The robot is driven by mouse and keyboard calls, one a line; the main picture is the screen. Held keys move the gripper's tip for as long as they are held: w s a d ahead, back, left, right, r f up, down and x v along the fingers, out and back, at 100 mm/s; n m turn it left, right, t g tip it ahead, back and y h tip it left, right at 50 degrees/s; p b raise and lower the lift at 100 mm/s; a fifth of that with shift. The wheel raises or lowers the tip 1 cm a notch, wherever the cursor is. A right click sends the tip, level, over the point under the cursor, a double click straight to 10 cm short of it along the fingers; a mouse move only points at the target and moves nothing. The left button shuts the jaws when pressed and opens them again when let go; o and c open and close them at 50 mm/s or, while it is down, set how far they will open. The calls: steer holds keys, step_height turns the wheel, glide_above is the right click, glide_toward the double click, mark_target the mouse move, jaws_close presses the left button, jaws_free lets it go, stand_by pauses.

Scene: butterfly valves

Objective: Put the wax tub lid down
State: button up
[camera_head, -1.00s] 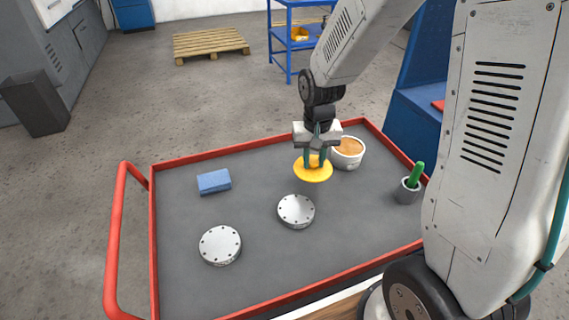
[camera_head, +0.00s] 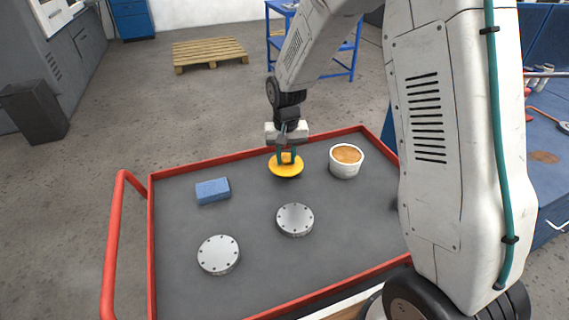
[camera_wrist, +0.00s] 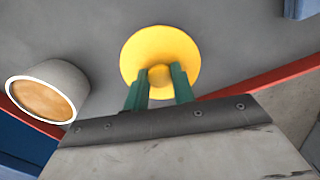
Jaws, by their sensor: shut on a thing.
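The wax tub lid (camera_head: 285,170) is a yellow disc with a small knob on top. My gripper (camera_head: 286,155) is shut on the knob and holds the lid level, low over the far part of the grey cart top; a dark shadow shows just under it. In the wrist view the lid (camera_wrist: 160,48) hangs between the green fingers of my gripper (camera_wrist: 160,78). The open wax tub (camera_head: 346,162), white with orange-brown wax inside, stands to the right of the lid, apart from it. It also shows in the wrist view (camera_wrist: 62,80).
The red-rimmed cart (camera_head: 250,262) carries a blue block (camera_head: 212,191) at the left and two round metal flanges, one in the middle (camera_head: 295,219) and one nearer (camera_head: 218,254). Bare cart surface lies between the block and the lid. My arm covers the cart's right side.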

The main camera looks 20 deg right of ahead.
mark_target(284, 157)
steer(key=shift+w+a, duration=0.1)
steer(key=shift+w, duration=0.35)
steer(key=shift+f, duration=1.8)
steer(key=shift+s+f, duration=0.1)
steer(key=o, duration=1)
steer(key=shift+c, duration=0.2)
